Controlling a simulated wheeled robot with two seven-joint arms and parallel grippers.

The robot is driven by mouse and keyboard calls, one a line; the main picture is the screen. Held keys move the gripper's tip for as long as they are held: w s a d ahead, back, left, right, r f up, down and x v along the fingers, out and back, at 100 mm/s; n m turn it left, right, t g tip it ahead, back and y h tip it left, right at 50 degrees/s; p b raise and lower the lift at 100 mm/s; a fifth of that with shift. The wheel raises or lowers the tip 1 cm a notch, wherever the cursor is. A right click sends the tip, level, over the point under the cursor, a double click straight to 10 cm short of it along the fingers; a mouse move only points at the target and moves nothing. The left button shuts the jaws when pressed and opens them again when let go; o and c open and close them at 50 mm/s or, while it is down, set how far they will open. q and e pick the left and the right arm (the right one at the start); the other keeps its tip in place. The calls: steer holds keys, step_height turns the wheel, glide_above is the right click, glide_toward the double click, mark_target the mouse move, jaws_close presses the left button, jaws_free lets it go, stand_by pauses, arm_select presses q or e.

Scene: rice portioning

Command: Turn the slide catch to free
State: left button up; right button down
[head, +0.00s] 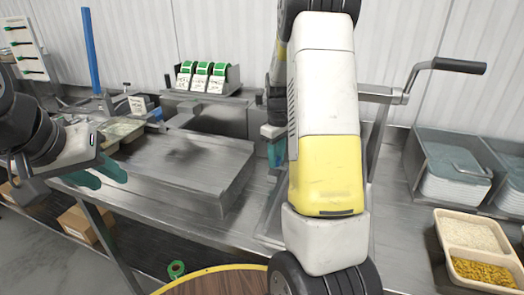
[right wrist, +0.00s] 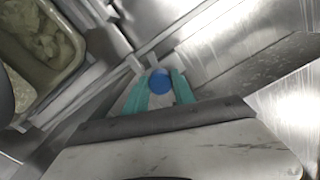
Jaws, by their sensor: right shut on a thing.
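A round blue knob (right wrist: 159,81) shows in the right wrist view, on a pale bar; it looks like the slide catch's handle, but its set position cannot be told. My right gripper (right wrist: 160,88) is shut on it, one teal finger on each side. In the head view the right gripper (head: 275,152) is mostly hidden behind my own white and yellow arm, and the knob is not seen there. My left gripper (head: 100,174) is at the left over the bench edge, its teal fingers apart and empty.
A food pan (right wrist: 45,50) lies beside the knob in the right wrist view. A steel bench plate (head: 185,165) is bare. A blue post (head: 90,50) stands at the back left. A crank handle (head: 459,66) and a grain tray (head: 438,230) are on the right.

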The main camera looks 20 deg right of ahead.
steer(key=m, duration=0.4)
steer(key=shift+m, duration=0.3)
steer(key=m, duration=0.3)
steer(key=shift+m, duration=0.3)
steer(key=m, duration=0.3)
steer(key=shift+a+m, duration=0.1)
steer(key=shift+m, duration=1.9)
steer(key=c, duration=1.1)
jaws_free()
steer(key=shift+o, duration=0.2)
steer(key=shift+r, duration=0.1)
